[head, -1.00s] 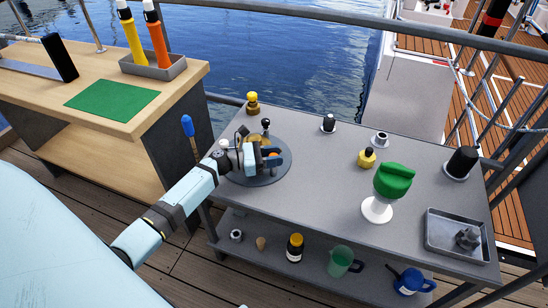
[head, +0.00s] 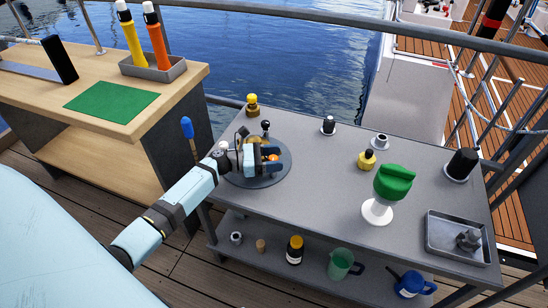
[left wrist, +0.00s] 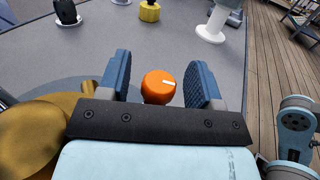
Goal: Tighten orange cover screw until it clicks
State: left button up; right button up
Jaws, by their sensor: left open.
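The orange cover screw (left wrist: 158,84) is a round knob with a white mark on top; in the left wrist view it stands between the two blue finger pads. It also shows as a small orange spot in the head view (head: 272,157), partly hidden by the fingers. My left gripper (left wrist: 160,80) is open around the screw, and a gap shows on both sides of it. In the head view my left gripper (head: 271,160) is over the round grey plate (head: 245,180) at the table's left end. My right gripper is not in view.
A brass part (left wrist: 30,130) is close left of my gripper. The table's middle is clear.

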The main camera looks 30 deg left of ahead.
aim_at(274, 158)
pick_arm(q)
jog(key=shift+r, duration=0.1)
notch_tip(274, 158, up, 20)
jog(key=p, duration=0.5)
